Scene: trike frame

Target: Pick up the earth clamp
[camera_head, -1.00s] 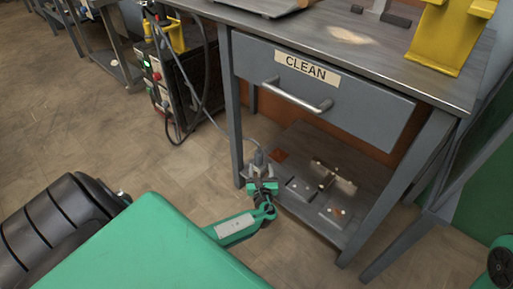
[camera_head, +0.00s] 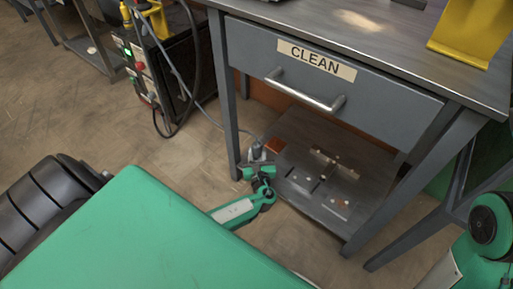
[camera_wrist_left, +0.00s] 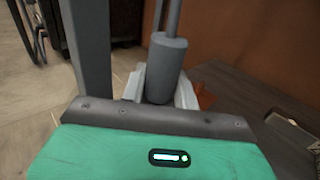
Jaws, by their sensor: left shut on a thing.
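The earth clamp is a grey cylindrical piece (camera_head: 257,149) on a cable, by the near left leg of the workbench, at the edge of its lower shelf. In the left wrist view the grey cylinder (camera_wrist_left: 165,68) stands upright with the cable rising from it. My left gripper (camera_head: 257,164) is at its lower end, shut on it. In the wrist view the light-grey fingers show on both sides of the cylinder. The clamp's lower part is hidden by the gripper.
The workbench has a drawer marked CLEAN (camera_head: 340,75) above the gripper. Several metal parts (camera_head: 325,165) lie on the lower shelf (camera_head: 290,130). The welding machine (camera_head: 150,60) stands behind to the left. The floor at left (camera_head: 80,115) is clear.

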